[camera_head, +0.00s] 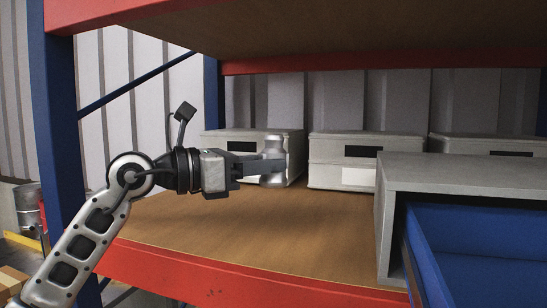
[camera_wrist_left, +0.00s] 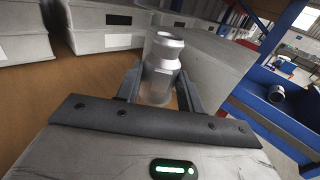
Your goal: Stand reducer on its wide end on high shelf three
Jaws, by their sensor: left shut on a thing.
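The reducer (camera_head: 273,146) is a silver-grey metal piece with a narrower top and a wider lower part. It is upright, wide end down, over the brown shelf board (camera_head: 210,222). My left gripper (camera_head: 270,168) comes in from the left and is shut on the reducer. In the left wrist view the reducer (camera_wrist_left: 163,60) stands between the two fingers, its open narrow rim showing. Its lower end is partly hidden by the gripper, and I cannot tell whether it touches the board. My right gripper is not in view.
Several pale grey boxes (camera_head: 350,175) with dark labels stand along the back. A grey cabinet (camera_head: 470,173) with a blue bin (camera_head: 480,262) is at the right. Another metal part (camera_wrist_left: 276,95) lies in the blue bin. A blue post (camera_head: 58,120) stands left. The front board is clear.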

